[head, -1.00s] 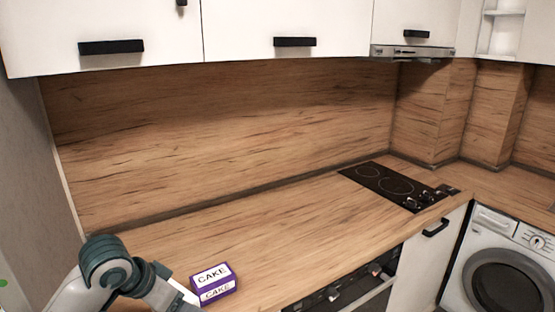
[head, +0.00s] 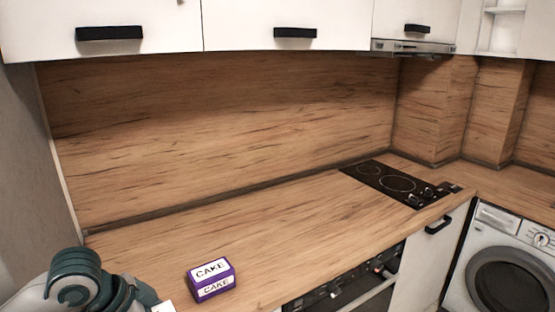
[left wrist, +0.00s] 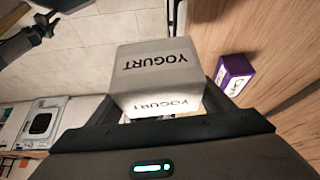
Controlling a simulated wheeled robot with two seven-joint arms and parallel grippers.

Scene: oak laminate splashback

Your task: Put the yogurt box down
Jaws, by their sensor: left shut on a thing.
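The yogurt box (left wrist: 152,72) is a pale grey box with "YOGURT" in dark letters, upside down in the left wrist view. My left gripper (left wrist: 163,98) is shut on it, with the fingers partly hidden by the box. In that view the box shows against the tiled floor, beside the wooden counter (left wrist: 284,50). Whether it touches anything below cannot be told. In the head view only my left arm shows at the bottom left; the yogurt box is out of that frame. My right gripper is in neither view.
A purple cake box (head: 211,279) stands near the counter's front left; it also shows in the left wrist view (left wrist: 233,75). The counter (head: 255,222) is clear from there to the black hob (head: 395,183). An oven (head: 345,288) and washing machine (head: 505,270) are below.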

